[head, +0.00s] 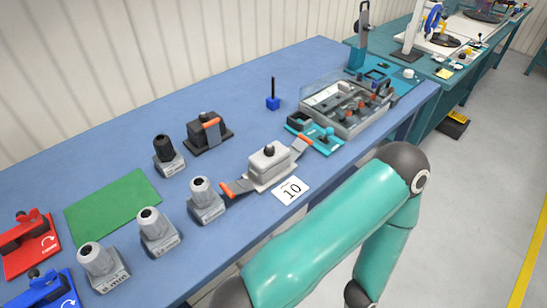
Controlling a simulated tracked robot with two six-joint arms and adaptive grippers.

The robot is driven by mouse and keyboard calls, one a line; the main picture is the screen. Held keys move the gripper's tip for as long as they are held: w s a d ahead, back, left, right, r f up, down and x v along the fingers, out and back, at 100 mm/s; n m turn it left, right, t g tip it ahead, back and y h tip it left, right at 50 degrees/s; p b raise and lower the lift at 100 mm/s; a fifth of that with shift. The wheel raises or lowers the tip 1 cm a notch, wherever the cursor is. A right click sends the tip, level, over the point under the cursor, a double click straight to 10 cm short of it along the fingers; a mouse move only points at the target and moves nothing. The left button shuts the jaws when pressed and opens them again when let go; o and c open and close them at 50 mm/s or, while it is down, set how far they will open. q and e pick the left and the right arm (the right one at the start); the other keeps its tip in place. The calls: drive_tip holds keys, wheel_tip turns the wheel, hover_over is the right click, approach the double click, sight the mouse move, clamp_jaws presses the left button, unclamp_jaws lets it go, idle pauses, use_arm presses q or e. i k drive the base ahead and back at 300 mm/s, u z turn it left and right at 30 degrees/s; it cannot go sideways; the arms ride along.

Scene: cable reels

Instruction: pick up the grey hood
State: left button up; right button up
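Several grey hoods with round cable glands stand upright on the blue bench. Three with grey glands form a row along the front: a left one (104,268), a middle one (158,233) and a right one (206,202). A fourth grey hood (169,158) with a black gland stands farther back. I cannot tell which one is meant. A teal arm of mine fills the lower right and bends back down at its elbow. Neither gripper shows in the head view.
A light grey housing with orange levers (269,167) sits beside the card marked 10 (291,190). A black housing (208,133), a green mat (113,205), red (29,243) and blue (48,290) fixtures and a clear-lidded box (346,103) are also on the bench.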

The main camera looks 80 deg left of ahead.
sight(275, 158)
drive_tip(key=z, duration=0.15)
drive_tip(key=i, duration=1.25)
drive_tip(key=u, duration=1.75)
drive_tip(key=i, duration=0.15)
drive_tip(key=u, duration=1.75)
drive_tip(key=k, duration=0.8)
drive_tip(key=u, duration=0.15)
drive_tip(key=i, duration=0.55)
